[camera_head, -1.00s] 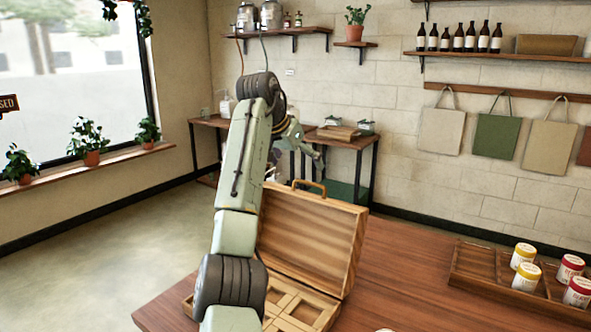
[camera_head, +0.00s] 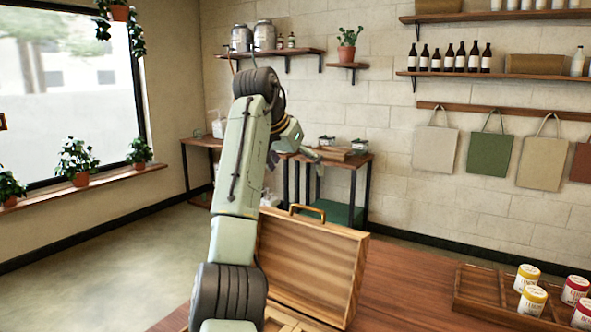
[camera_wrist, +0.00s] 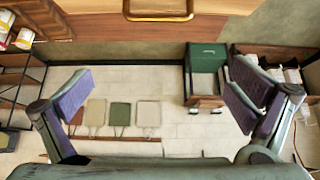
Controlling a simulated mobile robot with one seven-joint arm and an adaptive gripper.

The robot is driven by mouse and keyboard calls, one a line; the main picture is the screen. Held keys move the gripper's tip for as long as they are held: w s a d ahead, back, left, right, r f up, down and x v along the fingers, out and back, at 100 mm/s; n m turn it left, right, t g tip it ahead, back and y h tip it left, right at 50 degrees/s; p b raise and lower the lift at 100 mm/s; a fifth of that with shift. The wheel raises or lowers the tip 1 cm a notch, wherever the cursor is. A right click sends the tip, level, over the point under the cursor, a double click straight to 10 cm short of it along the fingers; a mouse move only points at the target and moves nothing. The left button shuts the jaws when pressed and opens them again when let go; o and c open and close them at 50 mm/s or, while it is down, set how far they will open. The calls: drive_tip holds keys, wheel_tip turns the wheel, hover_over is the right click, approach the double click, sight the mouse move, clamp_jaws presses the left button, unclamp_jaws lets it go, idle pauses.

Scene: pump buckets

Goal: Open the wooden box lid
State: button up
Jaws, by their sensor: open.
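The wooden box's lid (camera_head: 310,262) stands raised and tilted back, with its hollow inner side showing in the head view. Its brass handle (camera_head: 308,211) is at the top edge. Part of the box base (camera_head: 290,322) with its dividers shows at the bottom of the picture. In the wrist view the lid (camera_wrist: 95,22) and its handle (camera_wrist: 158,14) show at the top edge. My gripper (camera_wrist: 160,98) is open and empty, its two fingers wide apart.
The box stands on a wooden table (camera_head: 400,285). To its right is a wooden tray (camera_head: 482,290) with several red and yellow labelled jars. Side tables (camera_head: 350,160) stand by the wall behind. The table between lid and tray is clear.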

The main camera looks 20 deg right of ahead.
drive_tip(key=v, duration=1.2)
idle(0.3)
